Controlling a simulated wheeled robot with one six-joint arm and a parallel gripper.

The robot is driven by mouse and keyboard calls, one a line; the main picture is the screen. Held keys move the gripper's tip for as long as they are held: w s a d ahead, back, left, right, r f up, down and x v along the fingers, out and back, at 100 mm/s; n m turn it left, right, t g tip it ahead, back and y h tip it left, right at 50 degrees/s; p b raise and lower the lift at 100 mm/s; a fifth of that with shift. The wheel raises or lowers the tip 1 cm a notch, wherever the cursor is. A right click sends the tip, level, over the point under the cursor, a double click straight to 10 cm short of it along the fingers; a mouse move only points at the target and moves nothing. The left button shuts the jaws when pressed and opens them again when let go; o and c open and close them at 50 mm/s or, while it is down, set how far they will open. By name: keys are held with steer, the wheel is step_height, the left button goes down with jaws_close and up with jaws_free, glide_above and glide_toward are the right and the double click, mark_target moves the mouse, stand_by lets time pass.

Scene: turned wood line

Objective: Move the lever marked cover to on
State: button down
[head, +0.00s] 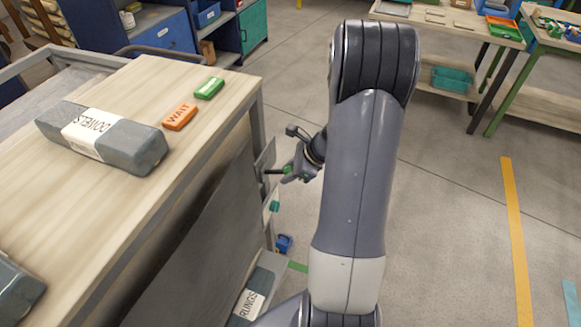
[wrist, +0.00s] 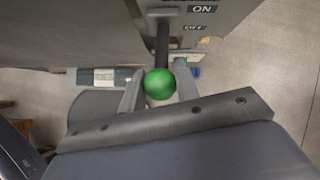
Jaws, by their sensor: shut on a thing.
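A lever with a black rod (wrist: 162,44) and a round green knob (wrist: 159,85) sticks out from a grey panel (wrist: 225,12) on the bench side. The panel carries an ON label (wrist: 202,8) and an OFF label (wrist: 194,28) to the right of the rod. I cannot read a cover marking, nor tell which label the lever stands at. My gripper (wrist: 159,80) is shut on the knob, one finger on each side. In the head view my gripper (head: 293,170) is at the rod (head: 272,171), beside the bench end, partly hidden by my arm.
The bench top (head: 190,75) holds a grey DOWELS box (head: 140,148), an orange WAIT block (head: 180,117) and a green block (head: 209,88). A second green handle (head: 274,206) sits lower on the bench end. A box (head: 250,295) lies low beside the bench.

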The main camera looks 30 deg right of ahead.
steer(key=shift+w+a+r+p, duration=0.1)
steer(key=shift+w+r+p, duration=0.2)
steer(key=shift+r, duration=0.25)
steer(key=c, duration=1.1)
jaws_free()
steer(key=shift+f, duration=0.1)
steer(key=shift+s, duration=0.1)
steer(key=v, duration=1)
steer(key=shift+s+r, duration=0.2)
steer(key=shift+r, duration=0.15)
